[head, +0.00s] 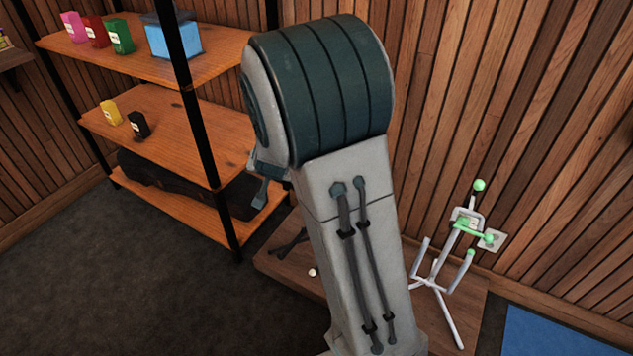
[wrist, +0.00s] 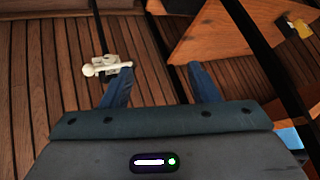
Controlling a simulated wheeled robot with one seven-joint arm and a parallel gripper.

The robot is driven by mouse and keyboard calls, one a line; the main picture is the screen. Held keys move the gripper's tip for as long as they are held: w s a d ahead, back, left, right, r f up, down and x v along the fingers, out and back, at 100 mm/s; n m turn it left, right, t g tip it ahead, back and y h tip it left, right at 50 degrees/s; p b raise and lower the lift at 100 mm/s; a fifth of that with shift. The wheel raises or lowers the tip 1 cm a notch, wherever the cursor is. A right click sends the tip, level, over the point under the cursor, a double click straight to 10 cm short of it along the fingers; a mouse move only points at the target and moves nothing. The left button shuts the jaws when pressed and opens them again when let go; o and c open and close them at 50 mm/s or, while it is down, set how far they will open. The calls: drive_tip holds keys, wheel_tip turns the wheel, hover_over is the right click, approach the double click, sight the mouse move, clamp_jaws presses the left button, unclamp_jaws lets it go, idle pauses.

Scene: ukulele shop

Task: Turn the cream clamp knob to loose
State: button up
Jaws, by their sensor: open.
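In the wrist view, a small cream clamp (wrist: 108,62) shows against wooden slats, with a rounded cream knob-like end (wrist: 89,70) at its left. My gripper (wrist: 160,78) is open, with nothing between its fingers. The clamp lies up and left of the gap, its right end close to the left fingertip in the picture; I cannot tell whether they touch. In the head view, my arm covers most of the gripper and a blue-grey finger (head: 260,193) shows at its left. A small pale round thing (head: 312,272) peeks out beside my arm; I cannot tell if it is the knob.
A shelf unit (head: 215,60) with black posts and several small boxes stands at the left. A low wooden platform (head: 275,262) bears a white stand (head: 437,285) with green tips, right of my arm. A blue mat (head: 560,335) lies at lower right. Dark floor is clear at lower left.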

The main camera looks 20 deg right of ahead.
drive_tip(key=w+d+f+m+t+h+b, duration=0.2)
drive_tip(key=w+d+f+h+b, duration=0.25)
drive_tip(key=f+h+b, duration=0.4)
drive_tip(key=w+d+f+m+t+h+b, duration=0.1)
drive_tip(key=w+d+f+m+h+b, duration=0.3)
drive_tip(key=f, duration=0.8)
drive_tip(key=w+d+n+b, duration=0.2)
drive_tip(key=w+d+b, duration=0.3)
drive_tip(key=d, duration=0.6)
drive_tip(key=shift+w+d, duration=0.15)
drive_tip(key=shift+w, duration=0.85)
drive_tip(key=shift+h, duration=0.25)
drive_tip(key=c, duration=1)
